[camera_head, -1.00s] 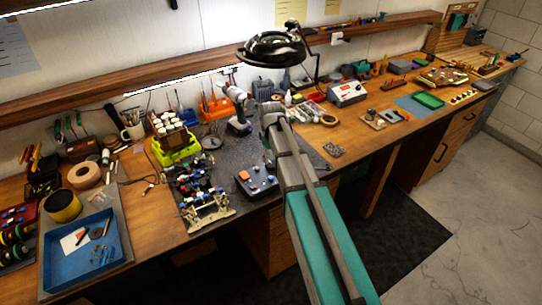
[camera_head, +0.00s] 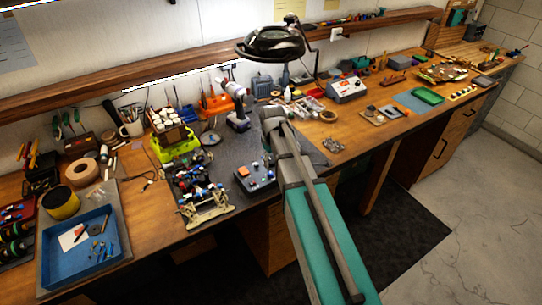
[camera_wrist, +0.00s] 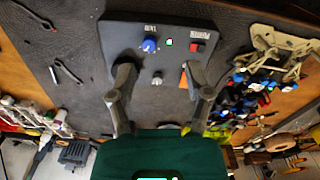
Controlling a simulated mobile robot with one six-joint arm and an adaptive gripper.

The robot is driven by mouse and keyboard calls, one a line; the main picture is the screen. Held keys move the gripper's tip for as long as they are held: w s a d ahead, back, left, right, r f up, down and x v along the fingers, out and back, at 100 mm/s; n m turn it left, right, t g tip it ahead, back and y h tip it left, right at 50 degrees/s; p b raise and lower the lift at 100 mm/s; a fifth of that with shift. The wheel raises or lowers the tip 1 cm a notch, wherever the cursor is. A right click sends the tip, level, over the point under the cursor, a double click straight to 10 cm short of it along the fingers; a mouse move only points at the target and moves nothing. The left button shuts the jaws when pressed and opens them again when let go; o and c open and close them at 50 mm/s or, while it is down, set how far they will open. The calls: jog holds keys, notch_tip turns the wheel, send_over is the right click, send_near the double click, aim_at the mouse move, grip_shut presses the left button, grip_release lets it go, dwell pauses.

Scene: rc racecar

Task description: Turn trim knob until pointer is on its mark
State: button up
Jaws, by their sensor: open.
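The dark control box (camera_head: 256,178) lies on the grey mat near the bench's front edge. In the wrist view the box (camera_wrist: 120,34) carries a blue trim knob (camera_wrist: 149,45) with a pale mark on it, beside a lit green indicator (camera_wrist: 169,42). A red power switch (camera_wrist: 197,47) and a small silver control (camera_wrist: 157,79) are also on it. My gripper (camera_wrist: 158,72) is open, its two fingers apart over the box, with the knob beyond and between the tips, apart from them. Whether the pointer meets its mark is too small to tell. In the head view my arm hides the gripper.
A car chassis (camera_head: 205,205) with a pale bumper stands left of the box. A cordless drill (camera_head: 236,105) and a lamp (camera_head: 272,45) are behind. A blue tray (camera_head: 60,262) is at the far left. Bare mat (camera_wrist: 70,35) lies beside the box.

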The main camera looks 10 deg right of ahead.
jog(key=s+f+m+b, duration=0.5)
jog(key=s+f+b, duration=0.9)
jog(key=s+f, duration=0.1)
jog(key=shift+s+a+f+m+b, duration=0.2)
jog(key=shift+s+m+b, duration=0.2)
jog(key=shift+s, duration=0.1)
